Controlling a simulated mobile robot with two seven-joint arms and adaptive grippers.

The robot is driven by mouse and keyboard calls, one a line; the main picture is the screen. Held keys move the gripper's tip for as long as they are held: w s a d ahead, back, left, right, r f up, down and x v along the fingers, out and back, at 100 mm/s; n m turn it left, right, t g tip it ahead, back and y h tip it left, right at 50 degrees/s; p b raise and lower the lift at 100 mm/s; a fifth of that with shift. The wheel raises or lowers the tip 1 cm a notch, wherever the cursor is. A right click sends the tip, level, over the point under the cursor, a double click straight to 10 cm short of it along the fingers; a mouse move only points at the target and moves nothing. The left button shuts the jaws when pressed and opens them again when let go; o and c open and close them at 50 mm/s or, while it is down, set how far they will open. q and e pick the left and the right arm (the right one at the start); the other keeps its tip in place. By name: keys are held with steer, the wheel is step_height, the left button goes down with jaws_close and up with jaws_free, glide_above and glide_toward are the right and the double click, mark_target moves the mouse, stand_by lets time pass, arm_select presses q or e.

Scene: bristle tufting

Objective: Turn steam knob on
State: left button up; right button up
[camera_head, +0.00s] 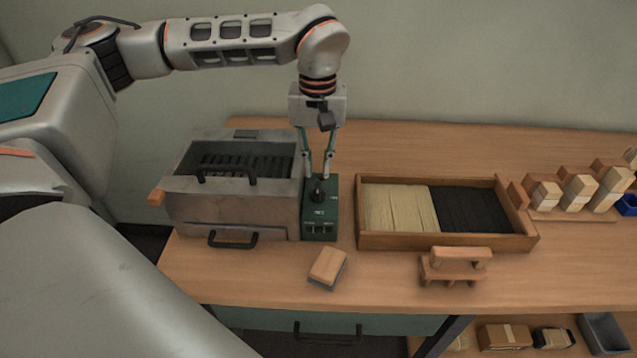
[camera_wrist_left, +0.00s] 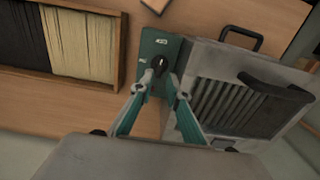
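The steam knob (camera_head: 318,192) is a small black knob on top of a green control box (camera_head: 320,225). The box stands against the right side of a grey metal steamer. My left gripper (camera_head: 318,175) points down over the knob, its two fingers apart. In the left wrist view, the knob (camera_wrist_left: 158,65) lies at the fingertips, roughly between them, and a light mark shows on it. The gripper looks open, with a gap beside the knob; I cannot tell whether a finger touches it. My right gripper is not in view.
The grey steamer (camera_head: 225,213) has black handles and a slotted top. A wooden tray (camera_head: 446,241) of pale and black bristles stands right of the control box. A wooden block brush (camera_head: 327,267) lies in front, and a wooden stand (camera_head: 455,268) is near the table's front edge.

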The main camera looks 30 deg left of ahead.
mark_target(318, 187)
arm_select(q)
step_height(318, 187, down, 6)
steer(key=shift+r+b, duration=0.15)
steer(key=shift+b, duration=0.2)
jaws_close()
